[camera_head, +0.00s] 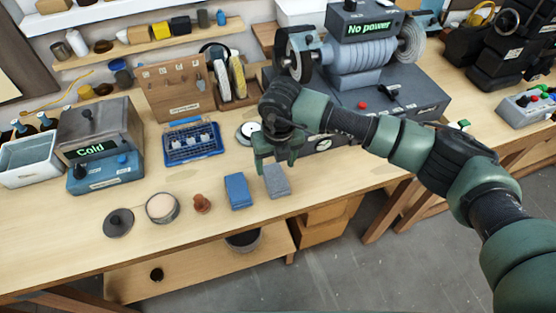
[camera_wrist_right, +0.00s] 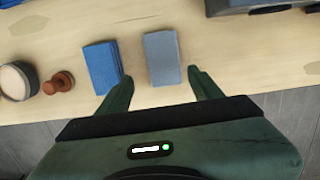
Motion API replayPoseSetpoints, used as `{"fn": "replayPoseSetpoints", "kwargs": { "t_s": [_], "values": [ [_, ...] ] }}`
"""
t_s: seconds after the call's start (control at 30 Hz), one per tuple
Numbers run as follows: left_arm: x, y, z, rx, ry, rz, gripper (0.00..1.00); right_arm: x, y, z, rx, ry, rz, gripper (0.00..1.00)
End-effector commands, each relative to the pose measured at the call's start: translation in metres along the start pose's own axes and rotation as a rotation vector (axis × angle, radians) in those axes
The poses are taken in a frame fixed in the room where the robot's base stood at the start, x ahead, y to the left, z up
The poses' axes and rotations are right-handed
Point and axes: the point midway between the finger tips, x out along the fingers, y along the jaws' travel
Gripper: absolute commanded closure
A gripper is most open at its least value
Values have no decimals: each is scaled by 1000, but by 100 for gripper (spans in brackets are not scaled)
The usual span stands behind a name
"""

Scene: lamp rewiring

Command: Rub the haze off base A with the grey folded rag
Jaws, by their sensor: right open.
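The grey folded rag (camera_head: 277,181) lies flat near the front edge of the bench, just right of a blue folded cloth (camera_head: 237,191). My right gripper (camera_head: 275,163) is open and empty above and just behind the grey rag. In the right wrist view the grey rag (camera_wrist_right: 162,57) shows ahead of and between the spread fingertips (camera_wrist_right: 160,77), with the blue cloth (camera_wrist_right: 102,66) by the left finger. No label for base A is readable; a pale round disc (camera_head: 247,133) lies partly behind my right gripper, and I cannot tell if it is base A. My left gripper is out of view.
A round tin (camera_head: 162,208), its dark lid (camera_head: 118,222) and a terracotta stopper (camera_head: 202,203) stand left of the cloths. A blue rack (camera_head: 193,145) and a wooden stand (camera_head: 172,92) are behind. The grinder (camera_head: 355,60) reads "No power". Bare bench lies at front left.

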Motion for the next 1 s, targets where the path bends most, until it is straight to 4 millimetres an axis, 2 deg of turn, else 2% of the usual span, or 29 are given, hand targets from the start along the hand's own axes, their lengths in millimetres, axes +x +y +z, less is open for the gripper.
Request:
{"fn": "replayPoseSetpoints", "kwargs": {
  "t_s": [0.1,0.37,0.77,1.0],
  "values": [
    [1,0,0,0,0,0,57,1,-7,2,4,-1,-27,35],
    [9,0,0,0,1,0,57,15,-6,1,4,0,-23,35],
    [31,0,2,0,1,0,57,54,-6,0,2,0,-21,35],
    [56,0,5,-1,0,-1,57,75,-6,1,2,-1,-20,35]
  ]
}}
